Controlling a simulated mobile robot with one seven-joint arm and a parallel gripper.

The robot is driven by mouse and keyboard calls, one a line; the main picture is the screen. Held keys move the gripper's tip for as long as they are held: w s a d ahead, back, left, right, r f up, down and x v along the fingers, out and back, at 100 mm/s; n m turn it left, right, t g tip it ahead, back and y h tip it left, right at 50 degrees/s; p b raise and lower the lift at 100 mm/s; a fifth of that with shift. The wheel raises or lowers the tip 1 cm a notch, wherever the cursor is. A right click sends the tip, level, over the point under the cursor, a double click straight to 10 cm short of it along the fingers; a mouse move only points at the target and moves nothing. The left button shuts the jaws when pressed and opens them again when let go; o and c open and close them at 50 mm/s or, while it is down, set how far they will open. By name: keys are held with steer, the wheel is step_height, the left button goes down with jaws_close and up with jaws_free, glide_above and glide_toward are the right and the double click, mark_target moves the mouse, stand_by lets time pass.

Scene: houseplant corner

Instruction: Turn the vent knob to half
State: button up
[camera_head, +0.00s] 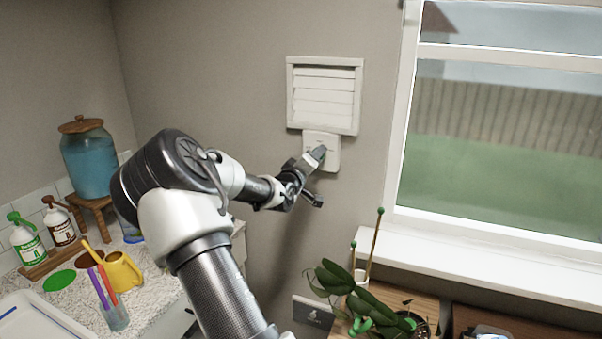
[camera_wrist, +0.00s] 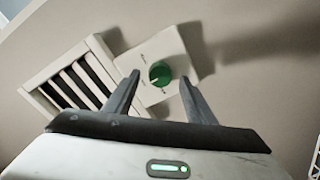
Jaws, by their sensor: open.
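The vent knob (camera_wrist: 160,73) is a round green knob on a white square plate (camera_wrist: 148,46) in the wrist view. A pale pointer line shows on its face; the small dark marks around it are too small to read. My gripper (camera_wrist: 160,78) is open, with one finger to each side of the knob in the picture; I cannot tell whether they touch it. In the head view my gripper (camera_head: 317,156) is at the wall plate (camera_head: 331,163) and hides the knob. The white slatted vent (camera_head: 324,95) is just above the plate; dark gaps show between its slats in the wrist view (camera_wrist: 70,82).
A window (camera_head: 500,130) with a white sill (camera_head: 500,265) is to the right. A leafy plant (camera_head: 345,290) with stakes stands low, below the plate. On the left, a counter holds a blue dispenser (camera_head: 90,165), spray bottles and a yellow watering can (camera_head: 122,272). The wall around the plate is clear.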

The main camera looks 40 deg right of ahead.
steer(key=v, duration=1.5)
steer(key=shift+s, duration=0.1)
steer(key=a+f+m+y, duration=0.1)
steer(key=a+f+y, duration=0.4)
steer(key=a+f, duration=0.1)
steer(key=s+a+r+y+p, duration=0.1)
steer(key=a+y, duration=0.7)
steer(key=a, duration=0.8)
steer(key=s+a+r+n+y, duration=0.1)
steer(key=s+a+r+y, duration=0.15)
steer(key=s+a, duration=0.25)
steer(key=s+a+r+n+y, duration=0.1)
steer(key=s+a+r, duration=0.3)
steer(key=s+a, duration=0.2)
steer(key=s+a+r+g+h+p, duration=0.1)
steer(key=s+g, duration=0.1)
steer(key=s, duration=0.9)
steer(key=shift+s+a+r+n+g, duration=0.2)
steer(key=shift+s+r+n+g, duration=0.1)
steer(key=shift+r, duration=0.1)
